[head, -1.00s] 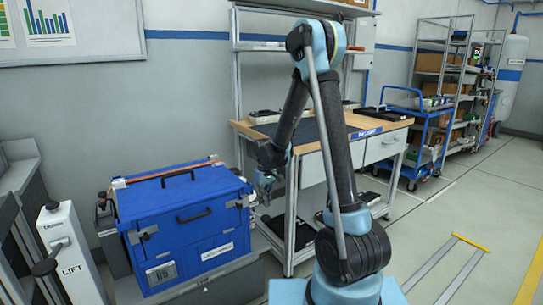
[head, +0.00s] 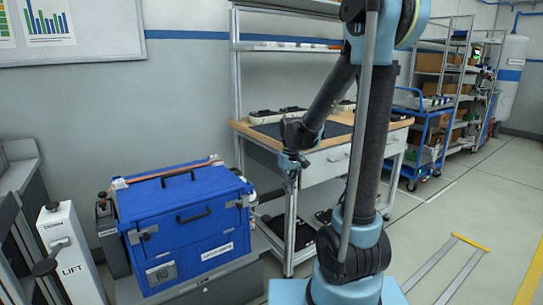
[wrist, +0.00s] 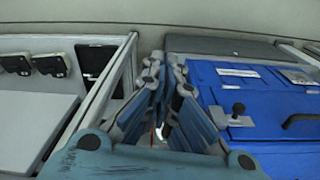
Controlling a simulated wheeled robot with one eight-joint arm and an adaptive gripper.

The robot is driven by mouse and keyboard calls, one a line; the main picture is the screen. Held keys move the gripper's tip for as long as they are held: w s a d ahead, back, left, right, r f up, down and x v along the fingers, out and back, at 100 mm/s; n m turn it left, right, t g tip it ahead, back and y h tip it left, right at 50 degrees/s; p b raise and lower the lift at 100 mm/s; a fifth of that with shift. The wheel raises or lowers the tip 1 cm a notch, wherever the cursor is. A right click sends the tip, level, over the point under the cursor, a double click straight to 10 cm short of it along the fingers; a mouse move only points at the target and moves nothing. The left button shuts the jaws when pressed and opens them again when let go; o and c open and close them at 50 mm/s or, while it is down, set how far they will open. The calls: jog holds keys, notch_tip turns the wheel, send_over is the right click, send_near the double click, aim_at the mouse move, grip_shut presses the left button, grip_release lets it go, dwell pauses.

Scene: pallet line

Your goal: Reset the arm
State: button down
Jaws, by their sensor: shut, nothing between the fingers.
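My arm rises from its light blue base with the upper links raised and the forearm sloping down to the left in the head view. My gripper (head: 291,164) hangs at its end, pointing down, in front of the workbench's left front corner and to the right of the blue case. In the wrist view my gripper (wrist: 167,78) is shut with nothing between its fingers. The blue case (wrist: 262,95) lies to the right of the fingers there, apart from them.
The blue case (head: 205,243) with black handles sits on a grey platform. A wood-topped workbench (head: 258,135) stands behind my arm. A white lift post (head: 72,250) is at the left. A blue cart (head: 428,132) and shelving stand at the back right.

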jog(key=s+d+r+m, duration=0.1)
jog(key=s+d+r, duration=0.1)
jog(key=s+d, duration=0.3)
jog(key=s+d+r+m, duration=0.1)
jog(key=s+d+r, duration=0.15)
jog(key=s, duration=0.45)
jog(key=s+d+f+m, duration=0.1)
jog(key=s+d+f, duration=0.1)
jog(key=s, duration=0.4)
jog(key=s+d+f+m+t, duration=0.1)
jog(key=s+d+f, duration=0.1)
jog(key=s, duration=0.3)
jog(key=shift+s+d+f+m+t, duration=0.15)
jog(key=shift+s+d+m+t, duration=0.15)
jog(key=shift+s, duration=0.05)
jog(key=c, duration=2.3)
grip_release()
